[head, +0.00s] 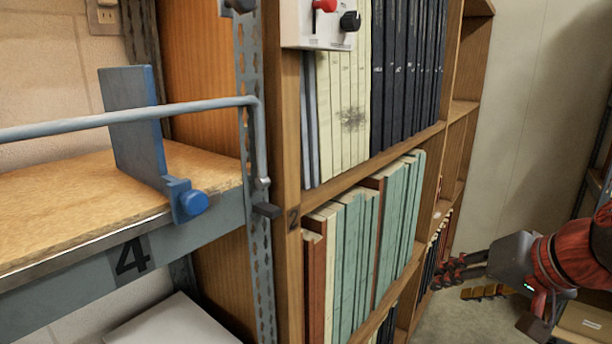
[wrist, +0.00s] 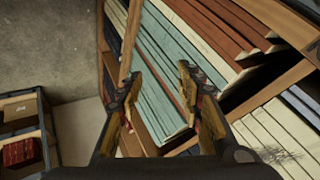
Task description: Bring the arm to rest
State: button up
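My gripper (head: 450,272) is at the lower right of the head view, pointing left in front of the wooden bookcase (head: 290,150). My red and grey arm comes in from the right edge. In the wrist view my gripper (wrist: 160,82) has its two fingers well apart, with nothing held between them. Teal books (wrist: 165,60) on a shelf show beyond and between the fingers. I cannot tell the exact gap between fingertips and books.
A grey metal shelf with a blue bookend (head: 135,125) and a rail (head: 90,122) stands at the left. A white box with a red knob (head: 318,22) is on the bookcase's upper edge. Cardboard boxes (head: 585,318) sit at lower right. Some floor (head: 450,318) is bare.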

jog(key=s+a+f+n+g+h+b, duration=0.1)
jog(key=s+f+b, duration=0.3)
jog(key=f, duration=0.8)
jog(key=s+a+f+n+b, duration=0.2)
jog(key=s+f+b, duration=0.3)
jog(key=f, duration=0.7)
jog(key=s+a+f+n+g+h+b, duration=0.1)
jog(key=s+a+f+b, duration=0.2)
jog(key=f+b, duration=0.5)
notch_tip(320, 180, down, 5)
jog(key=shift+s+a+r+n+g+h, duration=0.1)
jog(key=shift+s+a+n+g+h, duration=0.25)
jog(key=shift+s, duration=0.5)
jog(key=shift+c, duration=0.9)
jog(key=shift+a, duration=0.1)
